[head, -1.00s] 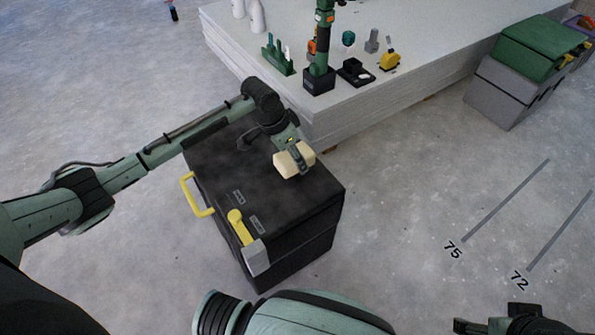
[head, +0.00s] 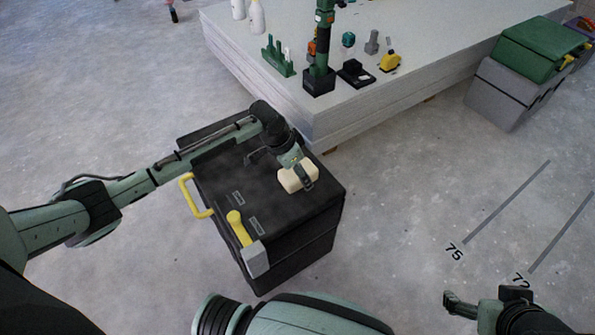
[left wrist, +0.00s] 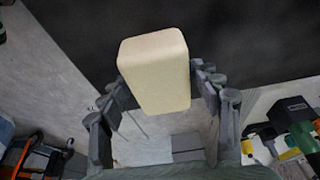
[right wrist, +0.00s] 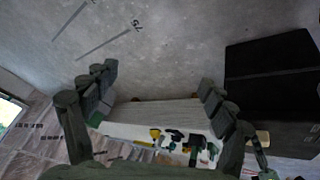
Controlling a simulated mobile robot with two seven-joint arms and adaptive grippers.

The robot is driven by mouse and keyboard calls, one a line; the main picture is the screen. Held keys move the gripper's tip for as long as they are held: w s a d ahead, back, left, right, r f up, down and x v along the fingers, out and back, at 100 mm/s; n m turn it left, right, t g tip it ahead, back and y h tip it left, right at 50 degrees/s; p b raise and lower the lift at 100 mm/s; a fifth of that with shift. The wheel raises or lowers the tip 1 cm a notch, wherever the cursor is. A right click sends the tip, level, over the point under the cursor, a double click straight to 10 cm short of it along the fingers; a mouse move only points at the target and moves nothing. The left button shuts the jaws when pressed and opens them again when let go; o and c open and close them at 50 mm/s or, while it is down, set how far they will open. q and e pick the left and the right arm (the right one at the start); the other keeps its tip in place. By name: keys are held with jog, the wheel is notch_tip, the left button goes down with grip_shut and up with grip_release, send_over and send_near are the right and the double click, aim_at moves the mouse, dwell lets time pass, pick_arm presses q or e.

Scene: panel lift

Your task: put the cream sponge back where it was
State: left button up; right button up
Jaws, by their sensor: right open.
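The cream sponge (head: 293,181) is a pale rounded block over the right part of the black box's lid (head: 265,215) in the head view. My left gripper (head: 298,172) is shut on it, with a grey finger on each side. In the left wrist view the sponge (left wrist: 155,72) sits between the finger pads (left wrist: 158,85), with the dark lid behind it. I cannot tell whether its underside touches the lid. My right gripper (head: 481,298) is open and empty at the lower right, over bare floor; its spread fingers (right wrist: 155,82) show in the right wrist view.
The black box has a yellow handle (head: 195,196) and a yellow-and-grey latch (head: 247,243). A stack of pale panels (head: 415,75) behind it carries bottles, a green rack (head: 278,57) and several tools. A grey-and-green case (head: 510,85) stands at the right.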

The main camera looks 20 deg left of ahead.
aim_at(291, 173)
pick_arm(q)
jog(key=shift+o, duration=0.4)
